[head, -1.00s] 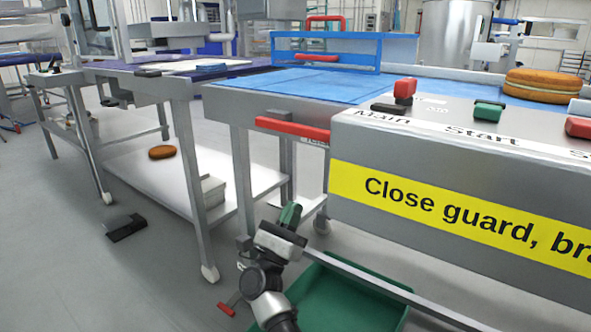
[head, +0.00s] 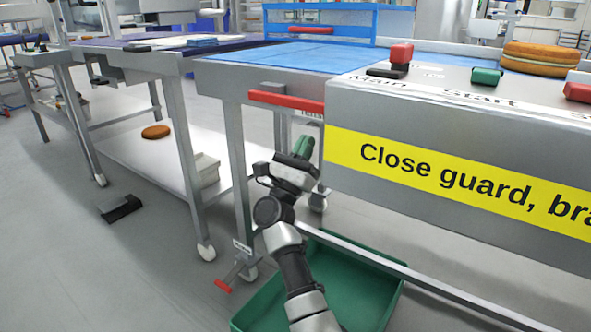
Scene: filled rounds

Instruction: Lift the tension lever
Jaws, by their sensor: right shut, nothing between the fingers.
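A red lever bar (head: 286,101) juts from the side of the blue-belted conveyor, just left of the grey control box. A small label (head: 309,114) beneath it is partly cut off by the box and hard to read. My right gripper (head: 302,147) has green fingertips and is shut and empty. It appears below the right end of the red bar and apart from it in the picture; the depth between them is hard to tell. My left gripper is out of view.
The control box with a yellow sign (head: 450,180) stands right of the gripper. A conveyor leg (head: 237,180) is to its left. A green tray (head: 355,285) lies below. A second, lower red handle (head: 223,286) is near the floor.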

